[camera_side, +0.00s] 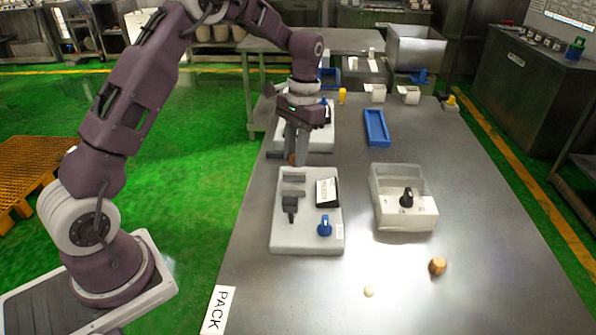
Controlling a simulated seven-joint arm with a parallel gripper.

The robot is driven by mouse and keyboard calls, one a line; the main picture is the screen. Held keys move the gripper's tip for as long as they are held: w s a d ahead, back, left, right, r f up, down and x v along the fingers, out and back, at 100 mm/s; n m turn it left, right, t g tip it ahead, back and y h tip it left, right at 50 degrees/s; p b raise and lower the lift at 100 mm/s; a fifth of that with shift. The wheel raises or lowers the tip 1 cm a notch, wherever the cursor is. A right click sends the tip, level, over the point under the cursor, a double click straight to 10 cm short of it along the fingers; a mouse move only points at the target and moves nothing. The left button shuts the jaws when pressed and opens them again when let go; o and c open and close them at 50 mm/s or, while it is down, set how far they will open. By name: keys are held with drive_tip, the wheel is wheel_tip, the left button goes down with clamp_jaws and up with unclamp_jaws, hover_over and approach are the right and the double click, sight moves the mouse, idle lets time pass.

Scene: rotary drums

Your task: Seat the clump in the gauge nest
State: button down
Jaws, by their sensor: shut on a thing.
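My gripper (296,155) points down above the far left edge of a pale panel, with its fingers shut on a small orange-brown clump (292,159). Most of the clump is hidden by the fingers. The pale panel (306,243) lies on the metal table and carries grey blocks (293,179), a dark lever (290,207), a black labelled box (327,192) and a blue knob (325,226). I cannot tell for sure which part is the gauge nest. The clump looks apart from these blocks, just beyond them.
A pale bin (403,215) with a black knob stands right of the panel. A brown lump (438,265) and a small beige piece (369,291) lie on the near table. A blue tray (376,128) lies farther back.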

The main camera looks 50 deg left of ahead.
drive_tip(key=shift+w+a+f, duration=0.25)
drive_tip(key=shift+w+a, duration=0.05)
drive_tip(key=shift+a, duration=0.2)
